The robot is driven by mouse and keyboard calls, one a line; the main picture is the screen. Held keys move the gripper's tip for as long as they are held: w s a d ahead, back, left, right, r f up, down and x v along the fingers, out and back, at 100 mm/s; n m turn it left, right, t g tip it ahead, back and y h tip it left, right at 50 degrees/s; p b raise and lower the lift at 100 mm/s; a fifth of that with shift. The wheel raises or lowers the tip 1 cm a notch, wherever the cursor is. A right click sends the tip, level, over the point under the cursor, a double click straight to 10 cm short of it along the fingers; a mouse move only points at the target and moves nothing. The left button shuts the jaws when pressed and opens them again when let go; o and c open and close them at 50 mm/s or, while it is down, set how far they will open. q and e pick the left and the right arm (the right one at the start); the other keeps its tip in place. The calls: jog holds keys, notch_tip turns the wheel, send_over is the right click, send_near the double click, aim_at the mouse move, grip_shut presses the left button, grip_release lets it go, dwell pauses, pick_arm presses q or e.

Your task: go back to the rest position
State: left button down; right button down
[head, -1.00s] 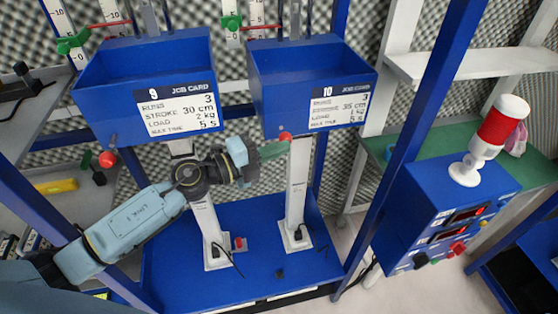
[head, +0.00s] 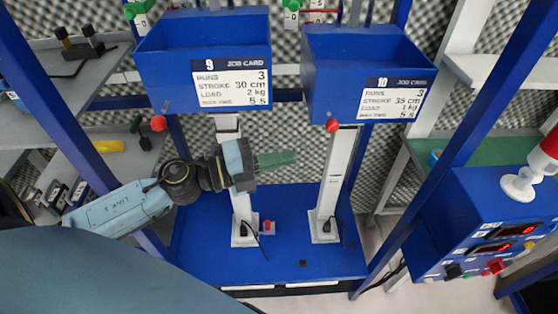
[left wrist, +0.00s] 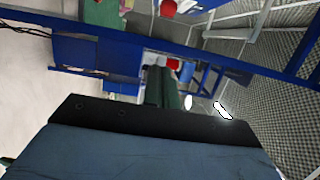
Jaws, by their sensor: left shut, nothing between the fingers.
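My left gripper (head: 277,159) comes in from the left in the head view. Its green fingers are shut and hold nothing. They point right, in front of the white column under bin 9 and short of the column under bin 10. In the left wrist view the green fingers (left wrist: 163,88) show beyond the dark wrist edge. My right gripper is in neither view.
Blue bin 9 (head: 200,35) and blue bin 10 (head: 368,50) hang above a blue base plate (head: 290,262). A blue control box (head: 465,200) with a red-and-white lamp stands at right. Blue frame posts and grey shelves flank the left side.

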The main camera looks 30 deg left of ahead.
pick_arm(q)
jog(key=shift+a, duration=0.1)
dwell(0.5)
jog(key=w+a+f+n+t+y+b, duration=0.15)
jog(key=a+f+n+y, duration=0.3)
jog(key=f, duration=0.55)
jog(key=w+a+f+n+y+b, duration=0.15)
jog(key=a+f+n+y, duration=0.35)
jog(key=f, duration=0.6)
jog(key=s+a+f+n+g+y+b, duration=0.1)
jog(key=s+f+n, duration=0.2)
jog(key=f, duration=0.6)
jog(key=s+a+f+n+g+y+b, duration=0.15)
jog(key=s+f+n, duration=0.25)
jog(key=f, duration=0.5)
jog(key=s+d+f+n+g+b, duration=0.25)
jog(key=s+f+n+g, duration=0.3)
jog(key=s+f, duration=1.2)
jog(key=s+d+f+n+g+b, duration=0.1)
jog(key=s+d+f+g, duration=0.1)
jog(key=s, duration=0.5)
jog(key=s+d+f+n+g+b, duration=0.1)
jog(key=s+d+f+g, duration=0.2)
jog(key=s+f, duration=0.4)
jog(key=shift+d+f+g+b, duration=0.2)
jog(key=shift+d+g+b, duration=0.2)
jog(key=shift+d, duration=0.25)
jog(key=shift+s, duration=0.1)
